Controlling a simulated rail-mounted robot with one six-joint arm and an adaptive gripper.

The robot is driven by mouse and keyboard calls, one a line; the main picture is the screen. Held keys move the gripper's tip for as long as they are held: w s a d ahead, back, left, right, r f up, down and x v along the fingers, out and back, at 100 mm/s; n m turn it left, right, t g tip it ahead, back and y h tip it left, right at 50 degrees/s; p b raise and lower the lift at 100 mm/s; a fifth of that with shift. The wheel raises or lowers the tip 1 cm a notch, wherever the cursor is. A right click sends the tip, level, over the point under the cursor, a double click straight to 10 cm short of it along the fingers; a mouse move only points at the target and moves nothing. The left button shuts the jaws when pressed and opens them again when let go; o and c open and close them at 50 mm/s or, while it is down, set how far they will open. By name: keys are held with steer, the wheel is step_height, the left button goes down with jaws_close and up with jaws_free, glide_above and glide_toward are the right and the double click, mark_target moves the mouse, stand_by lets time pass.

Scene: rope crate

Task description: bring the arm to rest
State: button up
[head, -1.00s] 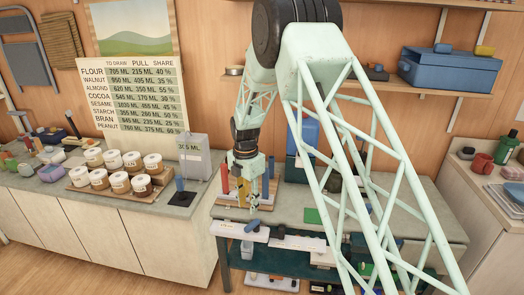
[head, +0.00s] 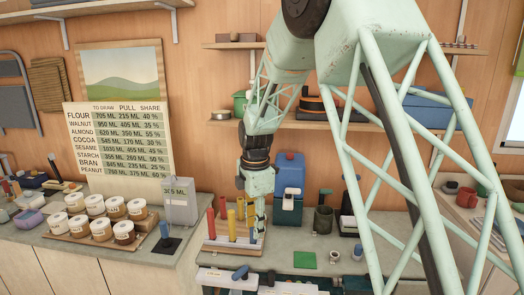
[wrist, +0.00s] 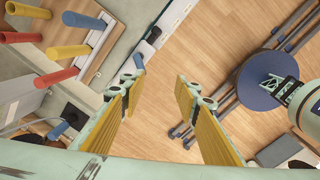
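My gripper (head: 258,228) hangs at the front of the bench beside a wooden board (head: 224,249) with upright red and yellow pegs. In the wrist view my gripper (wrist: 158,90) has its two yellow-padded fingers spread apart, with nothing between them. Only wooden floor (wrist: 160,120) shows in the gap. The pegs, such as a red one (wrist: 58,76), lie to the left of the fingers in that view. In the head view the fingertips are small and partly blend with the pegs behind.
A blue container (head: 289,172) stands behind the gripper. A green square (head: 304,260) lies on the bench to the right, near a dark mug (head: 323,219). Shelves run along the wall above.

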steer(key=s+d+r+m+t, duration=0.1)
steer(key=s+d+r+m, duration=0.6)
steer(key=s+r, duration=0.4)
steer(key=s+d+r+m+t, duration=0.1)
steer(key=s+d+r+m, duration=0.3)
steer(key=s+d+r, duration=0.55)
steer(key=s+d+r+m, duration=0.1)
steer(key=s+m, duration=0.3)
steer(key=s, duration=0.6)
steer(key=s+d+r+m, duration=0.1)
steer(key=s+d+m, duration=0.2)
steer(key=s, duration=0.7)
steer(key=s+d+r+m+t, duration=0.1)
steer(key=s+d+m, duration=0.2)
steer(key=s, duration=0.7)
steer(key=shift+m, duration=1)
